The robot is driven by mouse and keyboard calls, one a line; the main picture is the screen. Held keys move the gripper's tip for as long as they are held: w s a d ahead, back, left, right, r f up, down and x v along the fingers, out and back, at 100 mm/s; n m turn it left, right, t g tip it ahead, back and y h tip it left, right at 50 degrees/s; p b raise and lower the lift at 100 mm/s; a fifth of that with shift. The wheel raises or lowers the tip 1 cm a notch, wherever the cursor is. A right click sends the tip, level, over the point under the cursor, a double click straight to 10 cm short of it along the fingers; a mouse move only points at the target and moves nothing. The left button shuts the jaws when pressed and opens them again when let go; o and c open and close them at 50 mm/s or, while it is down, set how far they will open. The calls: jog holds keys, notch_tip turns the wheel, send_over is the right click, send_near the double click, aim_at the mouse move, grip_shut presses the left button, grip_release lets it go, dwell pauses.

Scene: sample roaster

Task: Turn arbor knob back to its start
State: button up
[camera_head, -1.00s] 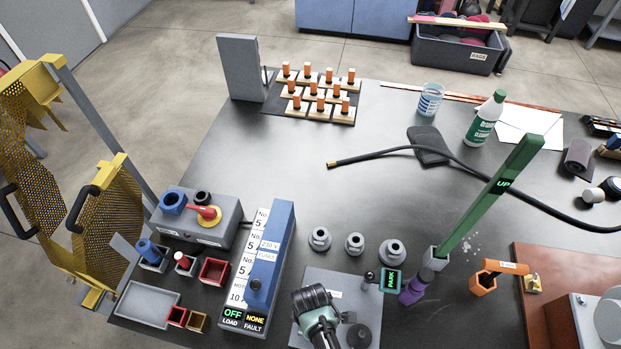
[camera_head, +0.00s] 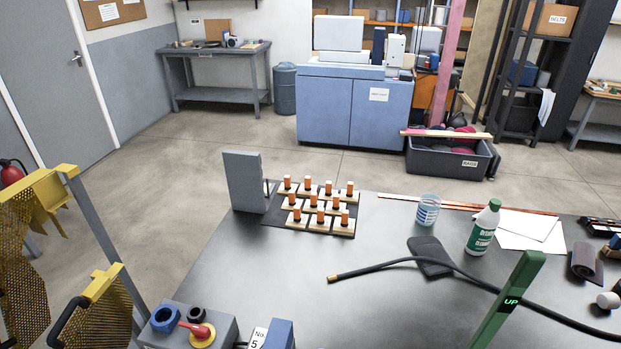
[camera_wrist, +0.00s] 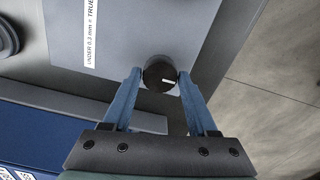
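In the wrist view a dark round knob (camera_wrist: 160,73) with a small white mark on its face stands at the edge of a grey plate (camera_wrist: 125,35). The plate bears a label reading "UNDER 0.2 mm = TRUE" (camera_wrist: 91,30). The two blue fingers of my gripper (camera_wrist: 160,77) reach to either side of the knob, their tips close against it. I cannot tell whether they touch and hold it or stand slightly apart. In the head view the knob and my gripper are out of frame.
A dark round part (camera_wrist: 6,38) shows at the wrist view's left edge, and a blue body (camera_wrist: 40,138) at lower left. In the head view a green lever (camera_head: 507,300) marked "UP", a black hose (camera_head: 400,262) and a cleaner bottle (camera_head: 483,228) are at right on the bench.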

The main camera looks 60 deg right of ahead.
jog(key=o, duration=0.3)
notch_tip(320, 180, up, 13)
jog(key=p, duration=0.1)
jog(key=shift+p, duration=0.3)
dwell(0.7)
